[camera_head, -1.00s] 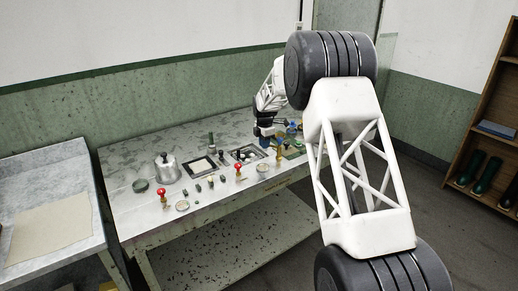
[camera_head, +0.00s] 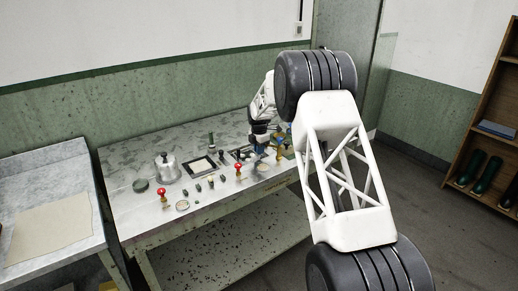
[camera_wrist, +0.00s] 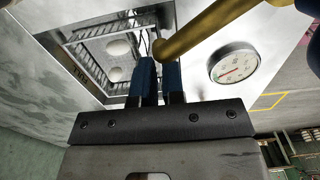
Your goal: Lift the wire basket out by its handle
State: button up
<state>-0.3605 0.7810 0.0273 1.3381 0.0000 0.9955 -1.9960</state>
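The wire basket (camera_wrist: 91,66) sits in the square basin (camera_wrist: 78,92) at the upper left of the wrist view, with white rounded pieces inside. The same basin (camera_head: 233,158) shows in the head view, partly behind my gripper (camera_head: 259,150). In the wrist view my gripper (camera_wrist: 160,62) has its two blue fingers close together, with a narrow gap, over the basin's right side. Thin wire shows just beyond the fingertips. Whether the handle lies between the fingers is hidden.
A brass rod (camera_wrist: 207,27) crosses close beside the fingertips. A round dial (camera_wrist: 234,64) lies to the right. A second basin (camera_head: 201,167), a metal pot (camera_head: 167,168) and a red-knobbed valve (camera_head: 163,196) stand to the left.

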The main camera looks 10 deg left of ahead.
jog(key=shift+f, duration=3.5)
grip_shut()
jog(key=shift+r, duration=0.3)
jog(key=shift+r, duration=0.75)
jog(key=shift+r, duration=0.65)
jog(key=shift+r, duration=0.75)
jog(key=shift+r, duration=1)
